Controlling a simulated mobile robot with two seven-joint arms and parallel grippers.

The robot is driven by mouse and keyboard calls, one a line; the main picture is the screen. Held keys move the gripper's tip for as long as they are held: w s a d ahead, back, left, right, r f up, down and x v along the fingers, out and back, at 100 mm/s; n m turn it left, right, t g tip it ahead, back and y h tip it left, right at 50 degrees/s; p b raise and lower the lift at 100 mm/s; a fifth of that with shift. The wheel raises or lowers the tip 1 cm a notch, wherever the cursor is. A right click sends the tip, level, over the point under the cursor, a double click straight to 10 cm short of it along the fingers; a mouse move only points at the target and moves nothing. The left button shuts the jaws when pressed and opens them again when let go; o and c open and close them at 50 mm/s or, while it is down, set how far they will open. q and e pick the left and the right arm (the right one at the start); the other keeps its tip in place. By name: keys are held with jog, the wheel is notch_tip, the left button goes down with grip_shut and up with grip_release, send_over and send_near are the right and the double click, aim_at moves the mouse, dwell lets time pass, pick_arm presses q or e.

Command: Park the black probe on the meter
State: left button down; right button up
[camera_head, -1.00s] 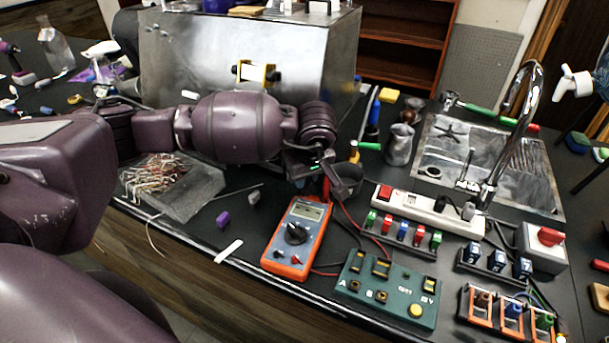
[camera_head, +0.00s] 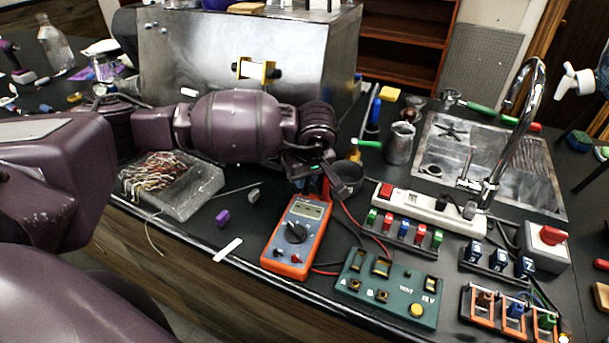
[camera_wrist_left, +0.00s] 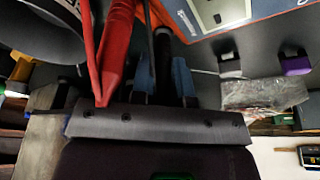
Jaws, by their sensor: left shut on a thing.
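The orange and grey meter (camera_head: 297,237) lies on the dark counter with its dial and screen facing up. Its upper edge shows at the top of the left wrist view (camera_wrist_left: 222,14). My left gripper (camera_head: 337,183) is just beyond the meter's top end. In the left wrist view the gripper (camera_wrist_left: 163,82) is shut on the black probe (camera_wrist_left: 162,55), which sits between the blue-grey finger pads. The red probe (camera_wrist_left: 118,45) is beside the fingers, outside the grip. The black probe's tip is hard to make out. My right gripper is not in view.
A green board (camera_head: 387,287) lies right of the meter, with a white power strip (camera_head: 430,210) behind it. A dark round cup (camera_head: 349,178) is close behind the gripper. A clear tray of wires (camera_head: 170,185) is at left.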

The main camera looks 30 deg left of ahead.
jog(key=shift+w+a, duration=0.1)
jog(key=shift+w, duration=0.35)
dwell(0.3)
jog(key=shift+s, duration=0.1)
pick_arm(q)
jog(key=c, duration=1)
grip_release()
jog(key=shift+c, duration=0.2)
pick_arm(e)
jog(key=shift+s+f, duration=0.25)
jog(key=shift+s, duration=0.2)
pick_arm(q)
jog(key=shift+d+r, duration=0.1)
jog(key=shift+r, duration=0.45)
jog(key=v, duration=0.9)
jog(key=shift+r, duration=0.35)
jog(key=shift+s, duration=0.2)
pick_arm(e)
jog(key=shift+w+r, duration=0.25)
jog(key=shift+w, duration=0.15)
